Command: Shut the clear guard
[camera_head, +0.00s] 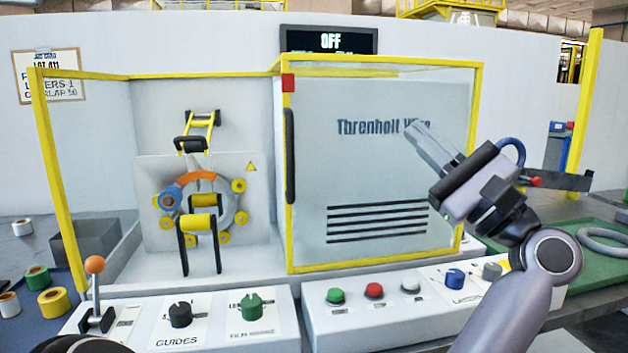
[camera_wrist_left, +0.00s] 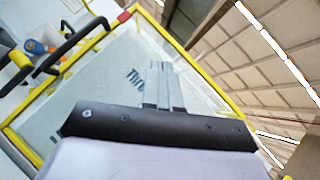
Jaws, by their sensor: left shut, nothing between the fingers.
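The clear guard (camera_head: 375,264) is a see-through panel in a yellow frame, with a black upright handle (camera_head: 290,155) at its left edge and a red block at its top left corner. It stands over the right half of the machine, so the left half with the wrapping ring (camera_head: 236,205) is uncovered. My left gripper (camera_head: 432,147) is shut and empty in front of the guard's upper right part, well right of the handle. In the left wrist view its fingers (camera_wrist_left: 162,88) overlap the panel lettering; I cannot tell whether they touch. My right gripper is not in view.
A control desk with green (camera_head: 335,296) and red (camera_head: 374,290) buttons, knobs and an orange-topped lever (camera_head: 95,265) runs along the front. Tape rolls (camera_head: 54,301) lie at left. A grey ring (camera_head: 604,239) lies on a green mat at right. The display (camera_head: 329,41) reads OFF.

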